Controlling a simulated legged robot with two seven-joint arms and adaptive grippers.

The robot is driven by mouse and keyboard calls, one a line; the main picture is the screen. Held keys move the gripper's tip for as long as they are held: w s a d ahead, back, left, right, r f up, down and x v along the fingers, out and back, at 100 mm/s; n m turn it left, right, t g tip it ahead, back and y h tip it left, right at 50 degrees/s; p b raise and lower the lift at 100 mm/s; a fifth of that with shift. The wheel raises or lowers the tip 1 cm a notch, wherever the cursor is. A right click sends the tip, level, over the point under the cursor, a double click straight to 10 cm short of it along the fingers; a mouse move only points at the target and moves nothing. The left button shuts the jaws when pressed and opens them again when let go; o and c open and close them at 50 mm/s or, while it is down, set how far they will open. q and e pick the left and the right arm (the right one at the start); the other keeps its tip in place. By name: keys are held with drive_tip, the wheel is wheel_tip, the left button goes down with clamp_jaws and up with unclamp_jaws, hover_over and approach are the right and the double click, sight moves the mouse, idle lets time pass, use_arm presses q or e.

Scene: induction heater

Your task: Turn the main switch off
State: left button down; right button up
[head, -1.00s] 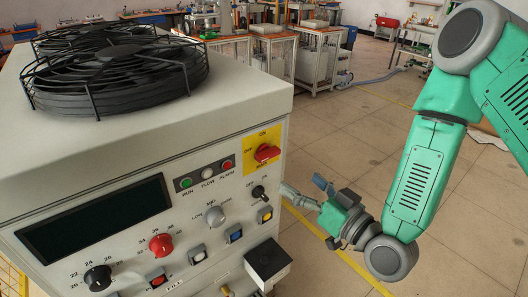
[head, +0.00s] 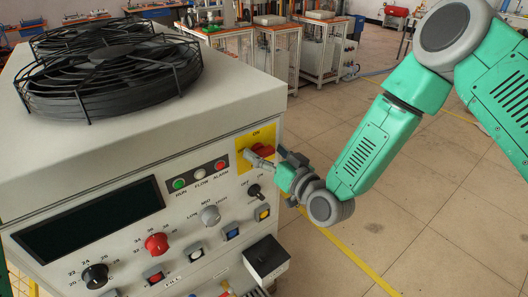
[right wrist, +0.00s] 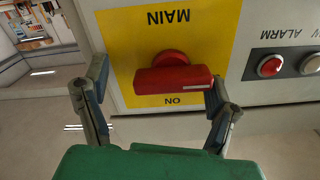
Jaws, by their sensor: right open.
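The main switch is a red rotary handle (head: 262,150) on a yellow plate (head: 243,143) at the upper right of the heater's front panel. In the right wrist view the red handle (right wrist: 174,79) lies level across the picture, with ON and MAIN lettered upside down on the yellow plate (right wrist: 205,30). My right gripper (head: 265,160) is at the switch in the head view and partly hides it. In the right wrist view its open fingers (right wrist: 158,100) stand on either side of the handle, the right finger very near the handle's end. Contact cannot be told. My left gripper is not in view.
The heater cabinet (head: 120,135) carries black fans (head: 110,75) on top. Below the switch are a smaller black switch (head: 254,190), knobs, buttons and a protruding black box (head: 266,256). Round lamps (head: 200,174) sit left of the switch. Open floor lies to the right.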

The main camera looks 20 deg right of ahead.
drive_tip(key=shift+d+f, duration=0.1)
drive_tip(key=shift+d, duration=0.15)
drive_tip(key=shift+c, duration=0.2)
drive_tip(key=shift+s+a, duration=0.15)
drive_tip(key=shift+a, duration=0.15)
drive_tip(key=c, duration=0.7)
drive_tip(key=shift+s+a+r, duration=0.1)
drive_tip(key=shift+a+r, duration=0.15)
drive_tip(key=shift+a, duration=0.2)
drive_tip(key=c, duration=0.4)
drive_tip(key=shift+a, duration=0.25)
drive_tip(key=shift+d+f, duration=0.1)
drive_tip(key=shift+d, duration=0.3)
drive_tip(key=shift+a, duration=0.1)
